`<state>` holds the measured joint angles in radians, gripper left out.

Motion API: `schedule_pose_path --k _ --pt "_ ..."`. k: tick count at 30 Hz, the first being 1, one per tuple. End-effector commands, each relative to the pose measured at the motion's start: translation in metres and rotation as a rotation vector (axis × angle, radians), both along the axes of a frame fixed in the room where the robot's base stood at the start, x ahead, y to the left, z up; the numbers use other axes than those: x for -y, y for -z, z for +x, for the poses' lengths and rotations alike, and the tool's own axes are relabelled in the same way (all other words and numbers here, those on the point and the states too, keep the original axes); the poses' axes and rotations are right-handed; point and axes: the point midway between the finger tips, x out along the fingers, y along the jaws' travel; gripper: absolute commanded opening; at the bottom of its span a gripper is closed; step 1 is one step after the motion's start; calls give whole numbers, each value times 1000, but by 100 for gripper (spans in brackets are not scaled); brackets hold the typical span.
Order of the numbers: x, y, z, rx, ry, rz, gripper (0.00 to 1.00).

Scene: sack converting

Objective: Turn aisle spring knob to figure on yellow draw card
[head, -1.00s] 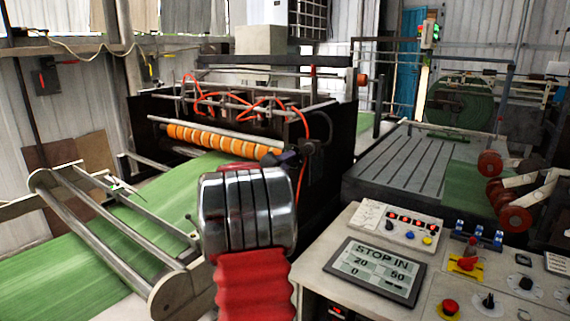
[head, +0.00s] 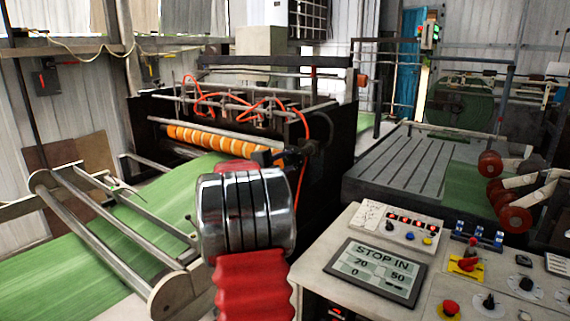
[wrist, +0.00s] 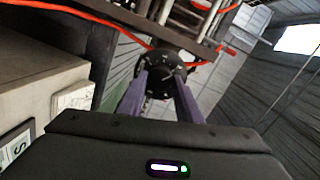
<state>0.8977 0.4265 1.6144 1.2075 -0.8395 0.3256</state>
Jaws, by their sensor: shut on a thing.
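In the wrist view a round black knob (wrist: 163,80) with small pale marks on its face sits at the machine's side, under a dark rail. My gripper (wrist: 162,92) has its two purple fingers on either side of the knob and is shut on it. The marks are too small to read. In the head view my arm's shiny wrist and red sleeve hide most of my gripper and the knob. I cannot make out a yellow card in either view.
Orange rollers (head: 217,138) and red hoses are on the dark machine behind my arm. A control desk (head: 345,226) with a display (head: 376,270) reading STOP IN stands at the right. Green sheet (head: 75,270) runs at the left.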

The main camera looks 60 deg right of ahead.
Motion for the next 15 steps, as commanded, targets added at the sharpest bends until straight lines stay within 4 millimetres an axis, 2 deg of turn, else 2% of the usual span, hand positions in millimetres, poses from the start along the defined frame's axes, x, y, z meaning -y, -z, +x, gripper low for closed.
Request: schedule_pose_path --k 14,15 --pt "0 3 1 -25 -3 8 9" --pt "0 3 1 -25 -3 8 32"
